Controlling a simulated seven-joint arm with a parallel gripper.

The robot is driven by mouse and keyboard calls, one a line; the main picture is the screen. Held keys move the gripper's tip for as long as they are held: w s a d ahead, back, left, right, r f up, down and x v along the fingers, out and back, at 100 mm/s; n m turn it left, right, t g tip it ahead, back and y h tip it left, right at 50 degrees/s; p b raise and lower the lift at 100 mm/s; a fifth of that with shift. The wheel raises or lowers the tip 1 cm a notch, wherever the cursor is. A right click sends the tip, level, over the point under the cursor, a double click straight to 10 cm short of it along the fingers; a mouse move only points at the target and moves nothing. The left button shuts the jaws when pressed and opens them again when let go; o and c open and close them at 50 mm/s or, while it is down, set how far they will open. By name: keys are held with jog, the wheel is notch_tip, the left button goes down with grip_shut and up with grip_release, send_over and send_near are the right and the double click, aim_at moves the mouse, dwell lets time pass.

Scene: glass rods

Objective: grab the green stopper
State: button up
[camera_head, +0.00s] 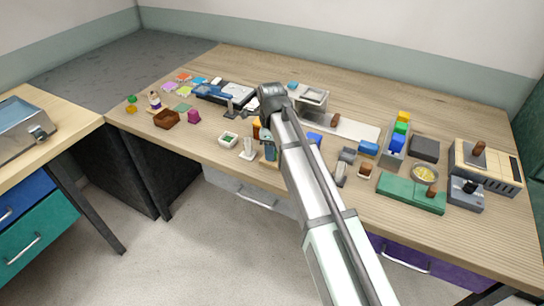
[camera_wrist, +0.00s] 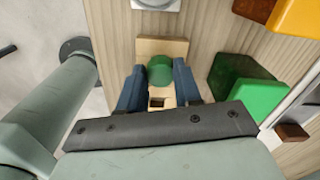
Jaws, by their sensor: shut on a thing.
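The green stopper (camera_wrist: 160,68) is a short round green piece in the upper middle of the wrist view. It sits at a pale wooden block (camera_wrist: 162,45) with a small square hole nearer my wrist. My gripper (camera_wrist: 158,80) has its two blue fingers on either side of the stopper and is shut on it. I cannot tell whether the stopper is seated in the wood or lifted clear of it. In the head view my gripper (camera_head: 269,150) is over the front edge of the table, and the stopper is hidden there.
Right of the fingers in the wrist view are a green block (camera_wrist: 245,88) and an orange-yellow piece (camera_wrist: 298,18). Many small items crowd the wooden table (camera_head: 420,118) on both sides.

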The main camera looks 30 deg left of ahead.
jog(key=c, duration=0.4)
jog(key=shift+r, duration=0.1)
